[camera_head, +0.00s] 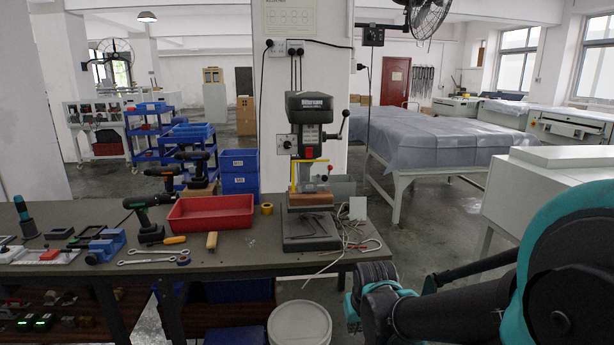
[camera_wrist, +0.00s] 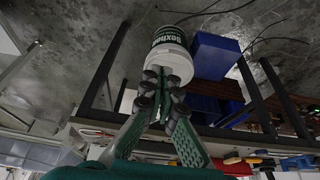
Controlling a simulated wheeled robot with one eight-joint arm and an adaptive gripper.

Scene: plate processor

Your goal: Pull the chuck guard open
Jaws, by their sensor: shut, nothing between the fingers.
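The drill press (camera_head: 308,125) stands on the workbench, with a dark head and a red patch on its front. The chuck guard (camera_head: 294,174) shows as a small yellow-edged frame at the chuck, above a brown block (camera_head: 310,199). Its exact position is too small to tell. My gripper (camera_wrist: 163,112) is shut and empty in the wrist view, pointing toward a white bucket with a dark green label (camera_wrist: 169,40). In the head view my arm is at the lower right, well apart from the guard. The drill press does not show in the wrist view.
The workbench (camera_head: 240,245) holds a red tray (camera_head: 210,212), cordless drills, wrenches and loose cables (camera_head: 355,240). The white bucket (camera_head: 299,325) stands on the floor by the bench front. Blue bins (camera_wrist: 213,57) show beneath the bench. A covered table (camera_head: 430,145) stands behind at right.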

